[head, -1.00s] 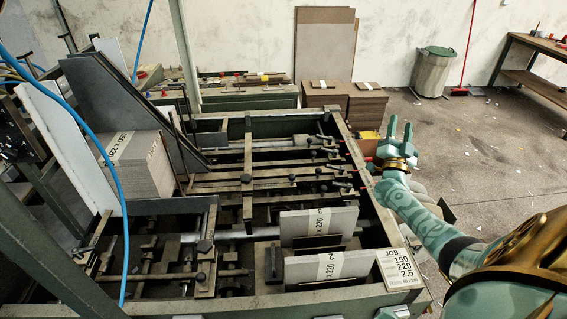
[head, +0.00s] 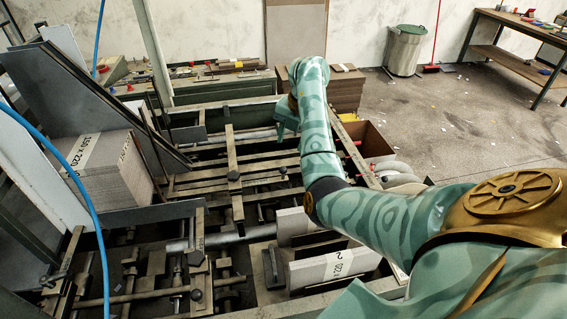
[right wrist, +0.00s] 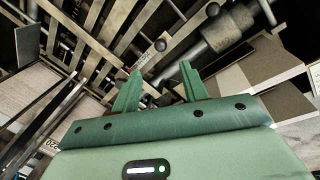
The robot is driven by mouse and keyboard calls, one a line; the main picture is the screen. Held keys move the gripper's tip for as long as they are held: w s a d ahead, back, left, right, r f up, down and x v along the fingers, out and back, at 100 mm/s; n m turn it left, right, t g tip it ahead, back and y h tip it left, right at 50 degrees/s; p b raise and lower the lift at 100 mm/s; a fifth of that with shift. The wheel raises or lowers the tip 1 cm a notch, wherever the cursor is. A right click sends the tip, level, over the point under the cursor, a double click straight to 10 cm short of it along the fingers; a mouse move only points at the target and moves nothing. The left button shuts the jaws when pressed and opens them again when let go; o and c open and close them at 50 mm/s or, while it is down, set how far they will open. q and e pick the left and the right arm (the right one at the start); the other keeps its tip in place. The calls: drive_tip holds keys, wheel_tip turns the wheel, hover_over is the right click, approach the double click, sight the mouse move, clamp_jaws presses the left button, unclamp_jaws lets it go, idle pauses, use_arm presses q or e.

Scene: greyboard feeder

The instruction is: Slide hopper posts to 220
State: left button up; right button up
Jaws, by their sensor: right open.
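The hopper posts and their slotted rails belong to the green feeder frame (head: 145,213). A long cross bar (head: 231,150) with a black knob (head: 234,175) runs over the rails. A second bar with a knob (head: 196,294) stands at the front left. My right gripper (right wrist: 158,70) is open and empty in the right wrist view, its fingers pointing toward bars and a round black knob (right wrist: 160,45). I cannot tell how far above them it is. In the head view my right arm mostly hides that gripper. My left gripper is not in view.
Stacked grey boards (head: 106,172) stand at the left, beside a tilted dark plate (head: 70,95). Labelled board packs (head: 333,267) sit at the front right of the frame. A blue hose (head: 98,220) hangs at the left. Brown board piles (head: 347,92) stand behind.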

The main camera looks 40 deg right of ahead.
sight(284, 167)
drive_tip(key=f+b, duration=0.1)
drive_tip(key=f, duration=0.2)
drive_tip(key=w+f+b, duration=0.1)
drive_tip(key=f, duration=0.3)
drive_tip(key=w+a+f+b, duration=0.1)
drive_tip(key=f, duration=0.2)
drive_tip(key=shift+f, duration=0.4)
